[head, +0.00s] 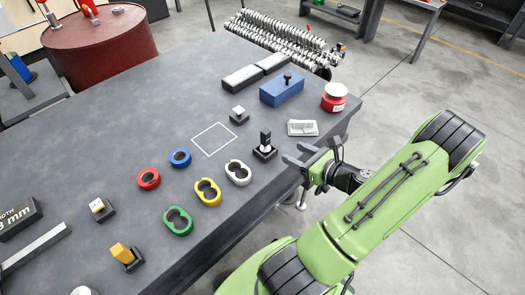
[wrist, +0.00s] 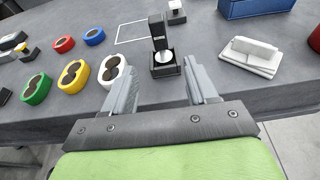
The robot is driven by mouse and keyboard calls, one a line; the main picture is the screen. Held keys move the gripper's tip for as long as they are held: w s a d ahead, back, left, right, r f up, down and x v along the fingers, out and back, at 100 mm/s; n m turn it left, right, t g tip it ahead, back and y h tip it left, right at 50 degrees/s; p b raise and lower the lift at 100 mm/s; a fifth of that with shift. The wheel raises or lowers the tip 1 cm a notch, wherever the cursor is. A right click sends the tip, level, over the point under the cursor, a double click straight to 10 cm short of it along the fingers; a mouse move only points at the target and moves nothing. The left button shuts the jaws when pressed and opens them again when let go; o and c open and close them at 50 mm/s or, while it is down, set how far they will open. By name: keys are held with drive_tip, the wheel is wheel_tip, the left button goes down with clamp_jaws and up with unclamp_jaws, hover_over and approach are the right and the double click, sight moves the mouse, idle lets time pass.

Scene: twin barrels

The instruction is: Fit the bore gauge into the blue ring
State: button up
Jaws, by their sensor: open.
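The likely bore gauge (head: 265,138) has an upright black handle above a pale round part in a black stand; it also shows in the wrist view (wrist: 158,33). The blue ring (head: 180,157) lies flat on the grey bench, left of the gauge, with a dark bore; it also shows in the wrist view (wrist: 94,37). My gripper (head: 292,152) is open and empty at the bench's right edge, beside the gauge. In the wrist view, my gripper's fingers (wrist: 159,66) point toward the gauge, which stands beyond the gap between them, apart from both.
Red (head: 148,179), yellow (head: 207,191), green (head: 177,220) and white (head: 238,172) rings lie near the blue one. A white outlined square (head: 214,139) is clear.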

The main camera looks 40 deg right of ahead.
sight(268, 142)
drive_tip(key=b+x, duration=0.1)
drive_tip(key=x, duration=0.6)
drive_tip(key=b+x, duration=0.2)
drive_tip(key=x, duration=0.4)
drive_tip(key=shift+w+f, duration=0.35)
drive_tip(key=shift+r, duration=0.1)
clamp_jaws()
